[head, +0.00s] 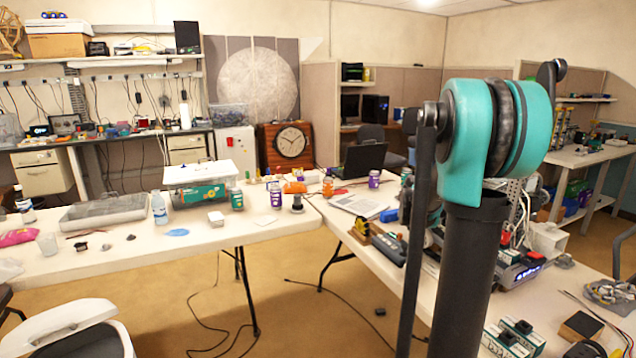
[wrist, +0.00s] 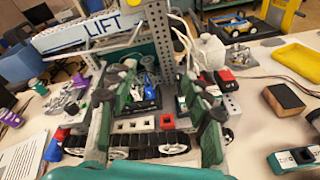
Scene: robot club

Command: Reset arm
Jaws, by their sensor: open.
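My gripper (wrist: 157,92) shows in the wrist view with its two green and grey fingers spread apart. Nothing is held between them. Behind and below the fingers is a tracked robot (wrist: 145,145) with dark treads, close to the gripper; I cannot tell whether they touch. In the head view my teal and black arm stands upright at the right, over the right-hand table (head: 385,285).
A metal frame with a "LIFT" sign (wrist: 100,28) rises close behind the fingers. A wooden block (wrist: 283,102) and a yellow tray (wrist: 298,62) lie to the right. In the head view, a laptop (head: 362,160) stands at the tables' corner. Cables cross the floor.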

